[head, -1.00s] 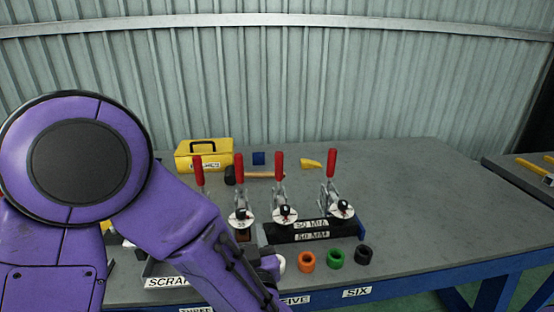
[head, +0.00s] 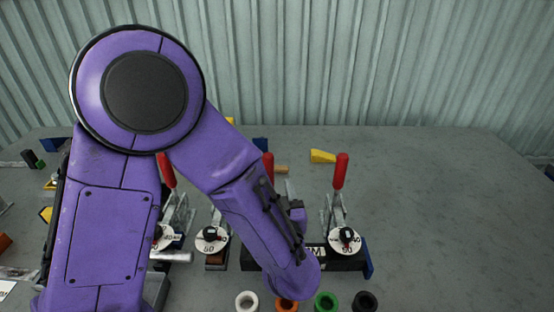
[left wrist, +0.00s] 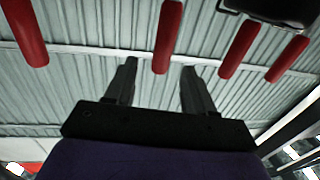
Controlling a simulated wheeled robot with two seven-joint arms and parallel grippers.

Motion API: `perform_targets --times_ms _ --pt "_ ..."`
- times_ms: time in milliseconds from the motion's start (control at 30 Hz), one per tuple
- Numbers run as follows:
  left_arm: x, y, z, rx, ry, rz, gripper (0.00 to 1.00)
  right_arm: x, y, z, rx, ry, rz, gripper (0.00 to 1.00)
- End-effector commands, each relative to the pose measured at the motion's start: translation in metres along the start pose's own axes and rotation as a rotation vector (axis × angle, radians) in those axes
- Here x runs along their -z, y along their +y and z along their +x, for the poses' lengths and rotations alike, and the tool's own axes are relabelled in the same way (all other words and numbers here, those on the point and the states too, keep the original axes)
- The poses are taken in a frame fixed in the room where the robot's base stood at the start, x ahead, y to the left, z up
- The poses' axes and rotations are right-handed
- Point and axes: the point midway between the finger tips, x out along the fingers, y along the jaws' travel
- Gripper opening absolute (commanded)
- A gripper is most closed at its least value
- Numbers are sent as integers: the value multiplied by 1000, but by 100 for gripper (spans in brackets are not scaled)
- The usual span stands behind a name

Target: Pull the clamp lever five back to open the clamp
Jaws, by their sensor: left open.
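Red-handled clamp levers stand upright on the bench. In the head view, one red handle (head: 268,167) shows just right of my left forearm, its clamp largely hidden by the arm. Another red handle (head: 340,171) stands further right above a white round dial (head: 346,240), and one (head: 167,170) is at the left. I cannot read which is five. In the left wrist view, my left gripper (left wrist: 159,68) is open and empty, with a red handle (left wrist: 167,37) beyond the gap between its fingers. My left gripper's jaws are hidden in the head view. My right gripper is not in view.
White (head: 247,301), orange (head: 286,304), green (head: 326,302) and black (head: 364,301) rings line the front. A yellow wedge (head: 322,156) lies behind the clamps. Other red handles (left wrist: 238,48) flank the gripper. The bench's right side (head: 450,210) is clear.

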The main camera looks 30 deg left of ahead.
Motion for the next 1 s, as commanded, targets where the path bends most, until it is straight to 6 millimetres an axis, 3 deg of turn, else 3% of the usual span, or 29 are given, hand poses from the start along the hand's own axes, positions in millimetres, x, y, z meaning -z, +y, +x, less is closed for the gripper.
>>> perform_targets --times_ms 200,333,500,733,767,900,1000 --pt "1 0 51 4 -3 0 54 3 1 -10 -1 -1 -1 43" --pt "0 0 75 3 -3 0 54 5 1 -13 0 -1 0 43" --pt "0 2 89 -2 -1 1 54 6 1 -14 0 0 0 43" --pt "-1 2 90 -4 -1 2 54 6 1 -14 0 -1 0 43" --pt "-1 2 90 -4 -1 2 47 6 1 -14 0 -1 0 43" --pt "-1 3 89 -4 -1 2 2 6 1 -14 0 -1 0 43" --pt "-1 0 91 -3 -1 2 0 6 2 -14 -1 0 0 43"
